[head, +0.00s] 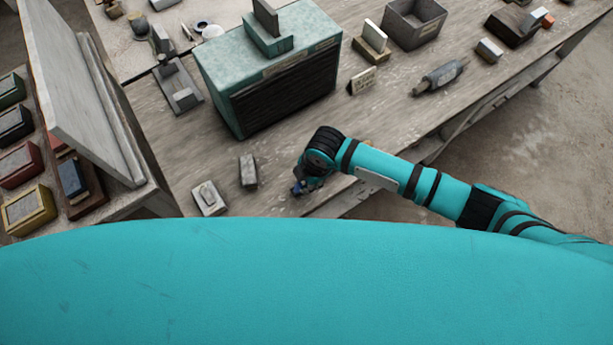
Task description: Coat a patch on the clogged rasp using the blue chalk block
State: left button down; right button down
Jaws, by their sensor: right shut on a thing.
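My right gripper (300,187) points down over the front part of the workbench, at the end of my teal right arm. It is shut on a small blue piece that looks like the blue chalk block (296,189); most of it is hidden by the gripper. I cannot make out the clogged rasp for certain; the gripper and wrist cover the bench right there. I cannot tell whether the blue piece touches anything below. My left gripper is not in view.
Left of the gripper lie a grey block (248,170) and a pale slab with a small piece on top (208,199). A large green box with a dark front (222,97) stands behind. A leaning grey board (75,85) and coloured boxes are at left. A roller (440,76) lies right.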

jog(key=shift+f, duration=0.5)
dwell(0.3)
jog(key=shift+s+a, duration=0.1)
jog(key=shift+s+a+r, duration=0.1)
jog(key=shift+s+a, duration=0.1)
jog(key=shift+a, duration=0.05)
jog(key=shift+s+a, duration=0.35)
jog(key=shift+a, duration=0.1)
jog(key=shift+w+d, duration=0.6)
jog(key=shift+d, duration=0.25)
jog(key=shift+w+d, duration=0.6)
jog(key=shift+d, duration=0.2)
jog(key=shift+s+a+f, duration=0.1)
jog(key=shift+s+a, duration=0.5)
jog(key=shift+a, duration=0.25)
jog(key=shift+s+a+f, duration=0.1)
jog(key=shift+s+a, duration=0.5)
jog(key=shift+a, duration=0.2)
jog(key=shift+w+d+r, duration=0.1)
jog(key=shift+w+d, duration=0.55)
jog(key=shift+d, duration=0.2)
jog(key=shift+w+d+r, duration=0.1)
jog(key=shift+w+d, duration=0.5)
jog(key=shift+d, duration=0.2)
jog(key=shift+a, duration=0.1)
